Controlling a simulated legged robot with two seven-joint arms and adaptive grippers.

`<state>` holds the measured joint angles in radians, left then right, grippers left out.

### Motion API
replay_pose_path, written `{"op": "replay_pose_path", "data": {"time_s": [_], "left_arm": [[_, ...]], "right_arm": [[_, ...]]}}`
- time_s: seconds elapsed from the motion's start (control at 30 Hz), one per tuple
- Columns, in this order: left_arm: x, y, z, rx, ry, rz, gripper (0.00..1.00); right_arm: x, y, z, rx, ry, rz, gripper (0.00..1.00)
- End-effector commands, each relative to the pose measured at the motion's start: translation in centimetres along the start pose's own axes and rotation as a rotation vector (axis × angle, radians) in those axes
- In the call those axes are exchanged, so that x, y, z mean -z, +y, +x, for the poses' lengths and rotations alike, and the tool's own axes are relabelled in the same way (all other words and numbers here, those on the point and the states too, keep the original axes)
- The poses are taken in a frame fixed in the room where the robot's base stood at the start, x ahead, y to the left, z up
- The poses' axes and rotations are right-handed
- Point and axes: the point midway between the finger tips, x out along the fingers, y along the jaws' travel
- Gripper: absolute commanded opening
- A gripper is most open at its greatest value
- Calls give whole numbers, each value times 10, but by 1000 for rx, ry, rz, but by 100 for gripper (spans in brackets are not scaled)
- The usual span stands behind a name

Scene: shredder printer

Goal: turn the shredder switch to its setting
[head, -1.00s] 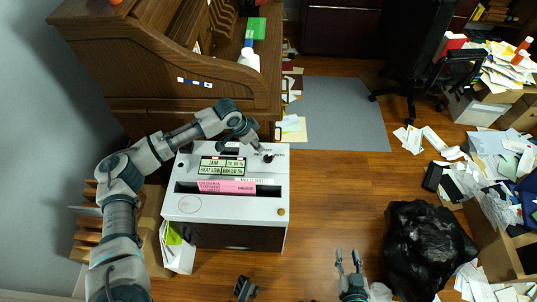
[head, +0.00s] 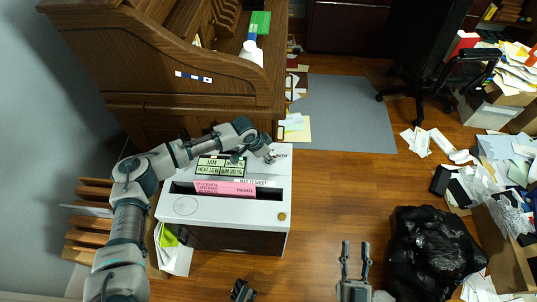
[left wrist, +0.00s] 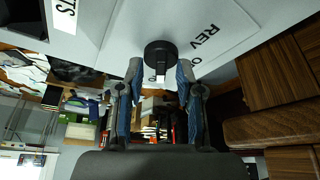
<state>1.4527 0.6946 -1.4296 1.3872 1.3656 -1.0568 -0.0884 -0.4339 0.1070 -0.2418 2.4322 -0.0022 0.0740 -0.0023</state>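The shredder (head: 228,207) is a white-topped box with a dark front, below the wooden desk. Its display (head: 221,167) reads JAM and HEAT LOW. A pink paper (head: 225,188) stands in its slot. The switch is a round black knob (left wrist: 160,55) with a pale pointer, beside the letters REV and O in the left wrist view. My left gripper (head: 271,155) is over the knob at the shredder's far right corner and hides it in the head view. Its open fingertips (left wrist: 159,70) lie on either side of the knob; contact is unclear. My right gripper (head: 355,251) is open and empty above the floor.
The wooden roll-top desk (head: 215,95) stands right behind the shredder. A black bag (head: 430,250) lies on the floor right of my right gripper. Papers and boxes clutter the right side. The floor (head: 335,195) right of the shredder is clear.

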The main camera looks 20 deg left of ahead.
Motion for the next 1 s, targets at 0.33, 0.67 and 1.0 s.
{"op": "replay_pose_path", "data": {"time_s": [0.33, 0.67, 1.0], "left_arm": [[-1, -1, 1, 3, -3, -2, 0], [2, 0, -2, 11, 0, -20, 0], [3, 0, -6, 47, 2, -107, 0]], "right_arm": [[-3, 1, 2, -1, -6, 3, 40], [-16, 4, -1, -7, -138, -10, 40], [-77, 19, -48, -43, -706, -33, 40]]}}
